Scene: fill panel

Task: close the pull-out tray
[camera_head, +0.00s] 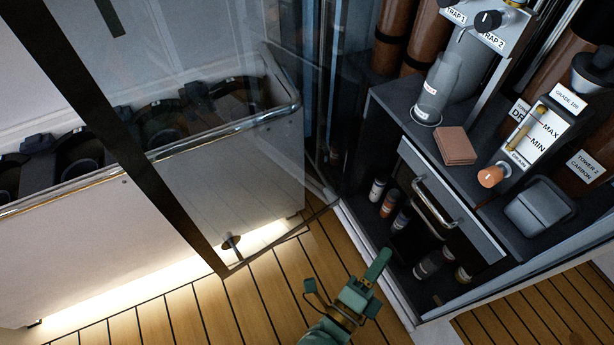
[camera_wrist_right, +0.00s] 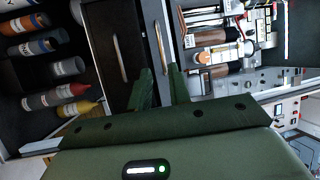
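The pull-out tray shows in the head view as a grey front panel (camera_head: 468,226) with a metal bar handle (camera_head: 435,203), in the cabinet at right. How far it stands out is hard to tell. My right gripper (camera_head: 347,279) is green, low and left of the tray front, apart from the handle. In the right wrist view its two fingers (camera_wrist_right: 161,88) are apart with nothing between them. Beyond them are a dark front with a bar handle (camera_wrist_right: 122,57) and a second bar (camera_wrist_right: 160,48); I cannot tell which is the tray's. My left gripper is not in view.
A glass door (camera_head: 225,150) with a dark frame stands open at left. A flask (camera_head: 438,88), a brown block (camera_head: 455,146) and a grey box (camera_head: 540,205) sit on top. The plank floor (camera_head: 270,290) is clear.

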